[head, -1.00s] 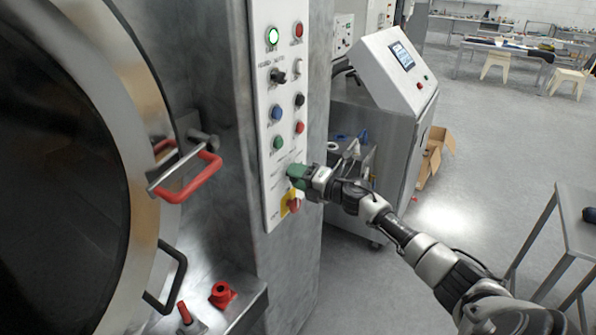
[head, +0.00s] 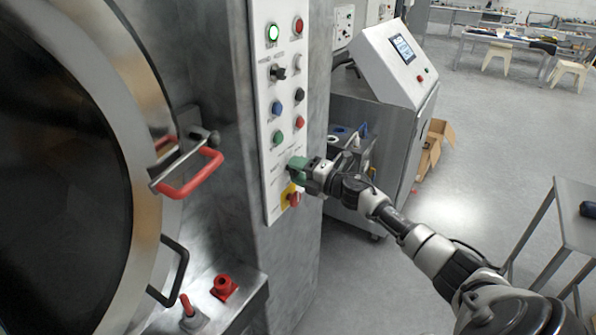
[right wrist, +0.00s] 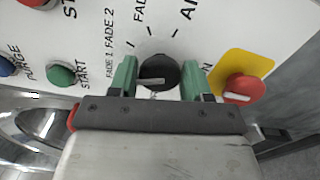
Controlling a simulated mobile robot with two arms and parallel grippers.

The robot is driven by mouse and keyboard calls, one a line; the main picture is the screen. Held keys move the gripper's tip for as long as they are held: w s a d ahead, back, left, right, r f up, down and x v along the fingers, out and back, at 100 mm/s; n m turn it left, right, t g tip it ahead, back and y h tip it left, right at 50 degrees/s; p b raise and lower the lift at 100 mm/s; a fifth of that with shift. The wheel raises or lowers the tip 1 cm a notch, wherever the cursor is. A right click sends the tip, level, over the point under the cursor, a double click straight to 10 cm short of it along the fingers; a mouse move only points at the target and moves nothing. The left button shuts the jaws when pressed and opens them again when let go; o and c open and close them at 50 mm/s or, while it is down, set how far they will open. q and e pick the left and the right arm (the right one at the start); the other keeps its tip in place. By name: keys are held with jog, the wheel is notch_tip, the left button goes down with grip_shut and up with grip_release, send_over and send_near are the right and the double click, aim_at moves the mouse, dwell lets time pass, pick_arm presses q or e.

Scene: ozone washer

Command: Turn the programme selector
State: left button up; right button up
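The programme selector, a round black knob (right wrist: 158,72) with a pale pointer line, sits on the white control panel in the right wrist view. Printed FADE labels and tick marks surround it. The pointer lies nearly level in that view. My right gripper (right wrist: 158,80) has its green fingers on either side of the knob, with a narrow gap visible at each side. In the head view, the right gripper (head: 297,168) is at the lower part of the panel (head: 268,105) and hides the knob. My left gripper is not in view.
A red knob on a yellow plate (right wrist: 240,88) lies close beside the right finger. The green START button (right wrist: 61,75) is on the other side. A round door with a red handle (head: 190,178) stands left. Open floor (head: 480,150) lies right.

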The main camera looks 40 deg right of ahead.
jog(key=o, duration=0.3)
jog(key=shift+d, duration=0.1)
jog(key=shift+s, duration=0.1)
jog(key=shift+b+v, duration=2.05)
jog(key=shift+v, duration=3.3)
jog(key=shift+f, duration=0.1)
